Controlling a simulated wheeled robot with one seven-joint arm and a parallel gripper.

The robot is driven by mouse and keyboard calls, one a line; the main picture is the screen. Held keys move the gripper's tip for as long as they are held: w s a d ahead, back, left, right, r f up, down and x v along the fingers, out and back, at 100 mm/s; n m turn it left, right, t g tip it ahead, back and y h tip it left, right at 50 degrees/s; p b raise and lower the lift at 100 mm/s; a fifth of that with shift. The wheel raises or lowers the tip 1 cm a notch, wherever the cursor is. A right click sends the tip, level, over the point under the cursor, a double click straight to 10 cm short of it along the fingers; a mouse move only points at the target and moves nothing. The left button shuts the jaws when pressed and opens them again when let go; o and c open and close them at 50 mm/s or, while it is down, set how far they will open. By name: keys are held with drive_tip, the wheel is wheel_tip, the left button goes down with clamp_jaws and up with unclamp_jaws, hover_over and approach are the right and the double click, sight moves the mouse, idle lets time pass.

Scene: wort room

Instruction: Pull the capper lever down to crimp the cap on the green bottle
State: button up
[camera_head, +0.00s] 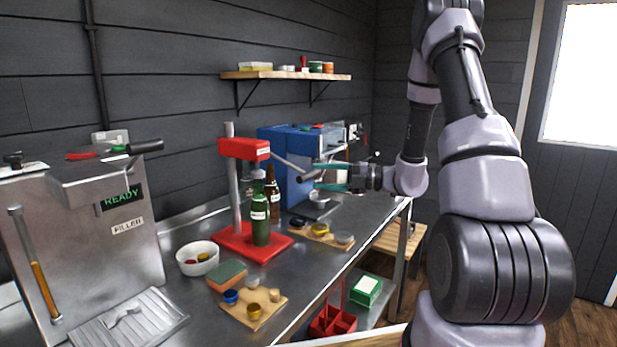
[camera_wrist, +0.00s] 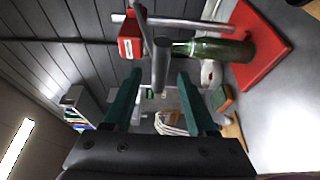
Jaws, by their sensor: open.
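The red bottle capper (camera_head: 240,150) stands on the bench with its red base (camera_head: 232,243) under the green bottle (camera_head: 260,225). The bottle is upright below the capper head; its cap is too small to make out. The capper lever (camera_head: 288,164) slants out to the right and slightly down from the head, ending in a dark grip (camera_head: 308,175). My gripper (camera_head: 316,176) is open at this grip, one teal finger above and one below in the head view. In the wrist view the grip (camera_wrist: 160,65) shows between the two fingertips (camera_wrist: 159,75), apart from both.
A brown bottle (camera_head: 273,190) and a blue machine (camera_head: 290,150) stand behind the capper. A white bowl (camera_head: 197,268), a sponge (camera_head: 227,275) and wooden boards with small cups (camera_head: 253,312) lie in front and left. A steel filler (camera_head: 85,240) stands at far left.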

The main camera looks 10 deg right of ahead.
sight(312, 177)
drive_tip(key=shift+x, duration=2.15)
clamp_jaws()
drive_tip(key=shift+s, duration=0.1)
drive_tip(key=shift+d+f, duration=0.1)
